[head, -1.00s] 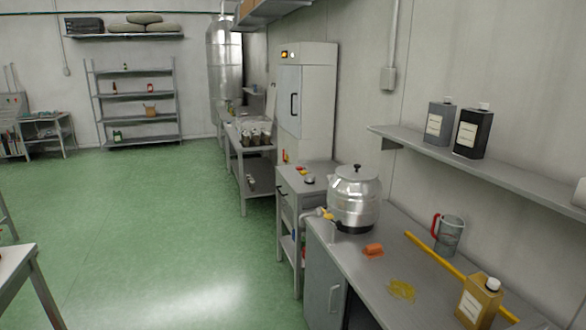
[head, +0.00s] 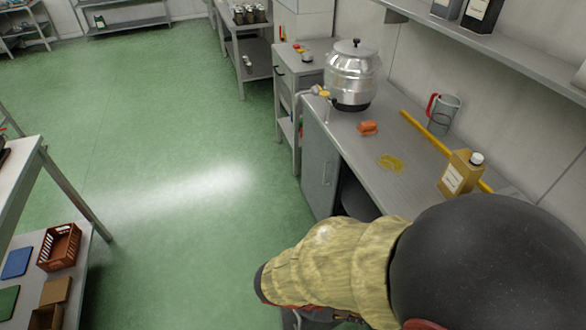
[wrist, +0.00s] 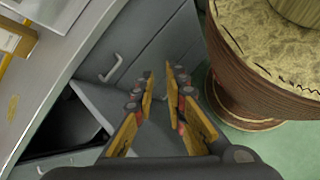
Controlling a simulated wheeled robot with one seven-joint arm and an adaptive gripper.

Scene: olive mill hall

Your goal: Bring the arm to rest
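My gripper (wrist: 160,78) shows in the wrist view with its two orange-padded fingers apart and nothing between them. It hangs over the grey cabinet front (wrist: 165,50) below the workbench, and I see no contact. In the head view my arm, with a pale yellow cover and a large black joint, fills the lower right, in front of the workbench (head: 400,135). My gripper cannot be made out clearly there.
The workbench holds a metal pot (head: 352,75), an orange cloth-like piece (head: 368,128), a yellow spill (head: 391,162), a jug (head: 443,115) and a tan bottle (head: 460,173). A table (head: 22,165) with a brown crate (head: 60,247) below stands left. Green floor between is clear.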

